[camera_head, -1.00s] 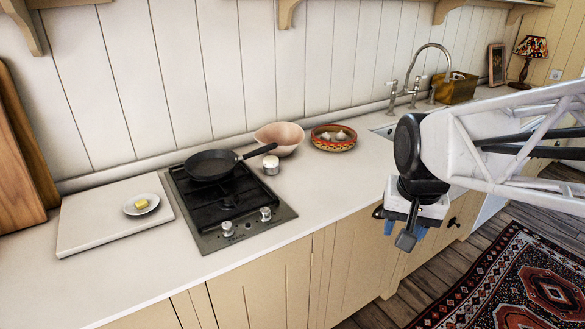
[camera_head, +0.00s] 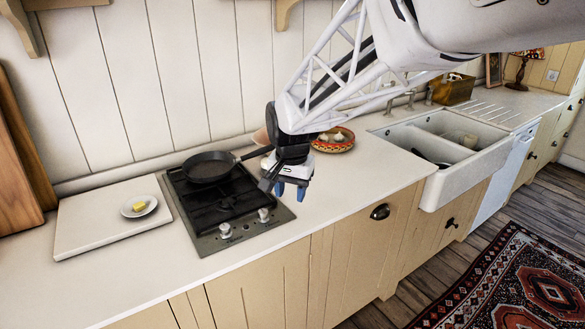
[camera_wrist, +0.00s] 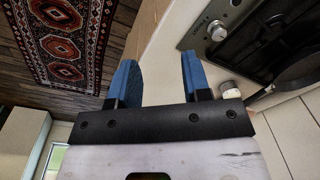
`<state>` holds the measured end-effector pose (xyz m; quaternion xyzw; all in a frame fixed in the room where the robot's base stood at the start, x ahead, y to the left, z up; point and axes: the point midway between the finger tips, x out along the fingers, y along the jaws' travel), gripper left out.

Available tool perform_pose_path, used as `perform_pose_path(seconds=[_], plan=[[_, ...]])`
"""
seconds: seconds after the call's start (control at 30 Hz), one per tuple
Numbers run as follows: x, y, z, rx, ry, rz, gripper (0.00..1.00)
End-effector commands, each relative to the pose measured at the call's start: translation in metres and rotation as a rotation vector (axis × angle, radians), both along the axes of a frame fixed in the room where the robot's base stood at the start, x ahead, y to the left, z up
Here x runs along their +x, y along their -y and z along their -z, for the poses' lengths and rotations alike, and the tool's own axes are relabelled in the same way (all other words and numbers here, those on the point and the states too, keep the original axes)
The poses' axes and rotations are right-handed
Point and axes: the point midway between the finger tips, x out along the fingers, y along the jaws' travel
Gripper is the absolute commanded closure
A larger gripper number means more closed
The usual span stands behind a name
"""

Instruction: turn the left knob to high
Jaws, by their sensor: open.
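The black two-burner hob (camera_head: 205,243) has two silver knobs on its front strip. The left knob (camera_head: 225,231) is uncovered in the head view; its pointer setting is too small to read. The right knob (camera_head: 263,215) is also clear, and shows in the wrist view (camera_wrist: 218,31). The left knob is at the top edge of the wrist view (camera_wrist: 236,3). My gripper (camera_head: 291,191) is above the counter, just right of the hob, apart from both knobs. In the wrist view its blue fingers (camera_wrist: 158,65) are spread, with nothing between them.
A black pan (camera_head: 209,167) sits on the back burner, its handle pointing right towards my arm. A small white-and-metal pot (camera_wrist: 229,88) stands beside the hob. A white board (camera_head: 85,225) with a butter plate (camera_head: 149,208) lies left. The counter in front of the hob is clear.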

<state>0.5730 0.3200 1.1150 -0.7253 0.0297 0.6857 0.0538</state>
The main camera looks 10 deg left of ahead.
Motion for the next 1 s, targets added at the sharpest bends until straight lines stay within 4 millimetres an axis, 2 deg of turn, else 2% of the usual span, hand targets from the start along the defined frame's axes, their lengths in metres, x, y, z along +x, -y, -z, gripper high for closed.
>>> perform_pose_path(seconds=[0.03,0.4,0.6,0.8,1.0], plan=[[0.004,-0.016,0.006,-0.002,-0.006,-0.002,0.56],[0.019,-0.124,0.049,-0.017,-0.041,0.021,0.56],[0.019,-0.172,0.070,-0.025,-0.053,0.031,0.56],[0.018,-0.195,0.080,-0.029,-0.058,0.038,0.56],[0.018,-0.197,0.081,-0.029,-0.058,0.039,0.56]])
